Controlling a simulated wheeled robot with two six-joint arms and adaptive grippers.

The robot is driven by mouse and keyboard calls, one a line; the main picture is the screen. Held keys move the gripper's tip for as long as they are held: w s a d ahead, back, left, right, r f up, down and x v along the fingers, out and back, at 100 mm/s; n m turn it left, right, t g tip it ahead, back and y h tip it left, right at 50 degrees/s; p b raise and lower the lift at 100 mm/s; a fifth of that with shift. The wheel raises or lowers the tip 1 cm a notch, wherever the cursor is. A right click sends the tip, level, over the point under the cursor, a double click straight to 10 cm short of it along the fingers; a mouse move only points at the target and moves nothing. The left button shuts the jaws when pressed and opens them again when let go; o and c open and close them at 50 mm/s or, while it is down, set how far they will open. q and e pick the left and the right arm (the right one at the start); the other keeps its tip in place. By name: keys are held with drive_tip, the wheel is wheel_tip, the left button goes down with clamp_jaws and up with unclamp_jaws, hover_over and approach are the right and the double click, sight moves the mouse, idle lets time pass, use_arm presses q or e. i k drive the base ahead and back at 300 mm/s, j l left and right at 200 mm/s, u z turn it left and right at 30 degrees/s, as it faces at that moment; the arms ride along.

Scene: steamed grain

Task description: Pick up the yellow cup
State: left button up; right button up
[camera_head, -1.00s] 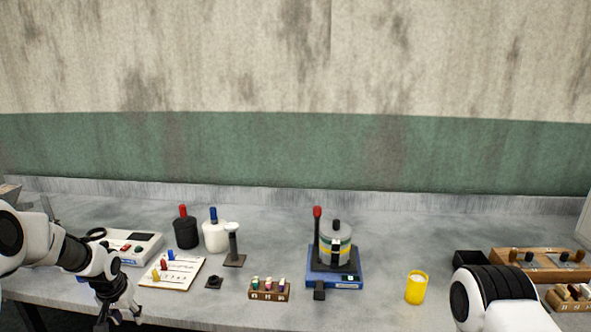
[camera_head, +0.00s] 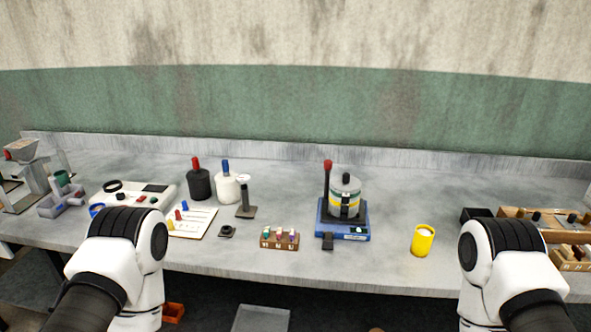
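The yellow cup (camera_head: 422,241) stands upright on the grey table near its front edge, right of the middle. Nothing touches it. My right arm is in view just to the right of the cup, but its gripper is out of the picture. My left arm shows at the lower left, and its gripper is also not in view.
A blue-based device with a metal pot (camera_head: 345,196) stands left of the cup. A small block with coloured pegs (camera_head: 280,238) is near the front edge. A wooden rack (camera_head: 540,222) and a dark box lie at the right. Table between device and cup is clear.

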sight(423, 238)
drive_tip(key=j+u, duration=0.15)
drive_tip(key=u, duration=0.7)
drive_tip(key=z, duration=1.65)
drive_tip(key=k+l, duration=0.05)
